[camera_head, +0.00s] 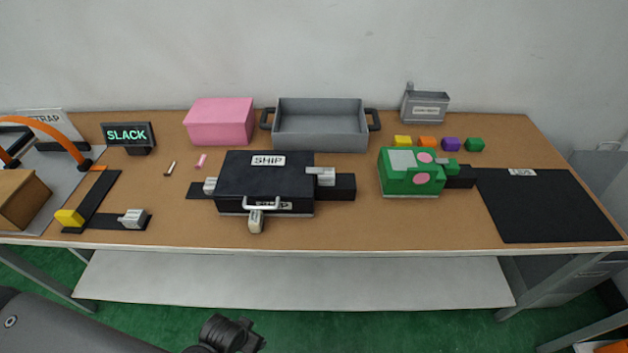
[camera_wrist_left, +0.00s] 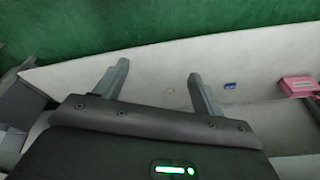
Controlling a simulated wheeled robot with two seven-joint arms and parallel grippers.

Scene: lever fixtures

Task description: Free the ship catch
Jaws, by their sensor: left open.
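The black case labelled SHIP (camera_head: 266,185) sits closed in the middle of the table. A grey catch block (camera_head: 210,186) is at its left side and another grey catch block (camera_head: 321,176) is at its upper right, over a black base piece (camera_head: 340,188). A pale handle (camera_head: 262,203) is at the front, with a beige tag-like piece (camera_head: 256,221) hanging below it. I cannot tell which block is the ship catch. My left gripper (camera_wrist_left: 158,70) is open and empty in the left wrist view, away from the case. My right gripper is not seen.
Left stand a SLACK display (camera_head: 128,134), black strips with a grey block (camera_head: 134,218) and yellow block (camera_head: 69,218). Behind are a pink box (camera_head: 219,121) and a grey tray (camera_head: 320,125). Right are a green spotted box (camera_head: 409,177) and a black mat (camera_head: 548,205).

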